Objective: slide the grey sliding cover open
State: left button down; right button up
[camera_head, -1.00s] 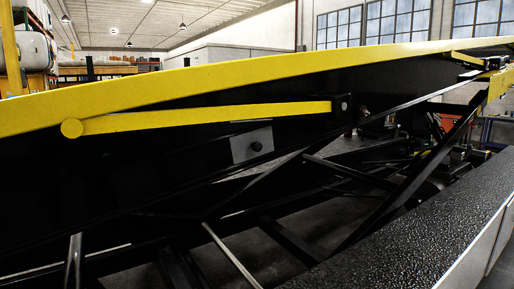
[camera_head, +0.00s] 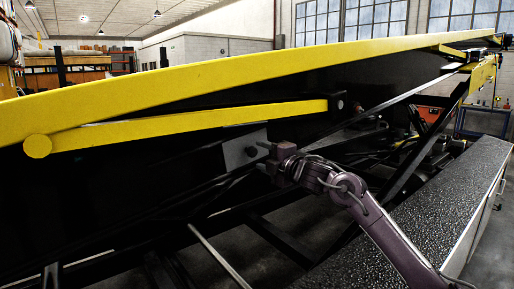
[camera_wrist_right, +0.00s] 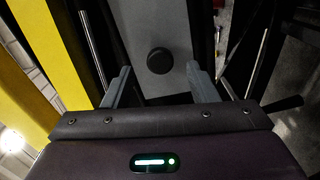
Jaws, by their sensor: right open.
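The grey sliding cover (camera_head: 236,154) is a small flat plate with a dark round knob (camera_head: 251,151), set on the black side of the belt loader below the yellow bar. My right gripper (camera_head: 263,157) is open just right of the knob, its jaws facing the cover. In the right wrist view, the grey cover (camera_wrist_right: 176,25) lies ahead and the black knob (camera_wrist_right: 159,61) shows between the two finger lines of my right gripper (camera_wrist_right: 157,70), near the tips. I see no contact with the knob. My left gripper is not in view.
A yellow bar (camera_head: 190,127) runs above the cover, under the loader's long yellow edge (camera_head: 250,75). Black struts and frame members lie below and to the right. A black textured box top (camera_head: 450,180) is at the right, beneath my right arm.

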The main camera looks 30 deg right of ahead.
aim_at(250, 151)
jog(key=w, duration=0.1)
jog(key=w+p, duration=0.1)
jog(key=shift+w+a, duration=0.2)
jog(key=shift+w, duration=0.2)
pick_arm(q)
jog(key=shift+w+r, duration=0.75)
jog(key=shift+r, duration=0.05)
pick_arm(e)
grip_shut()
